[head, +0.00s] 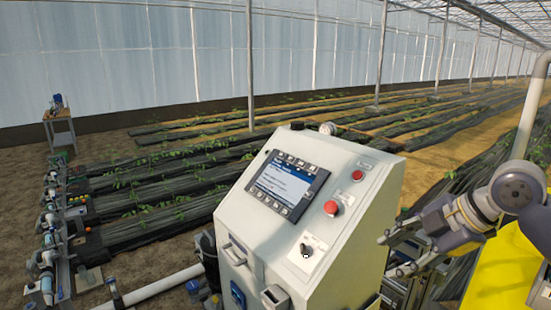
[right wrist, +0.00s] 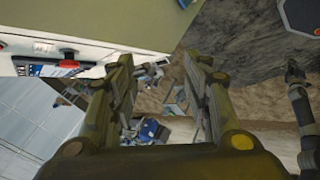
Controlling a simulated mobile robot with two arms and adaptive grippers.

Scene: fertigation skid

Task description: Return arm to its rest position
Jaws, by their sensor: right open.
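My right gripper (head: 388,256) is at the right side of the white control cabinet (head: 345,215) in the head view. Its fingers point left toward the cabinet's side, and I cannot tell how wide the gap to it is. In the right wrist view my right gripper (right wrist: 160,75) is open, with nothing between its two fingers. My right arm (head: 520,190) comes in from the right edge. My left gripper is not in view.
The cabinet carries a screen panel (head: 287,183), a red button (head: 332,208) and a rotary switch (head: 306,249). Pipes and valves (head: 50,245) run along the left. A small table (head: 60,130) stands far left. Crop rows lie behind.

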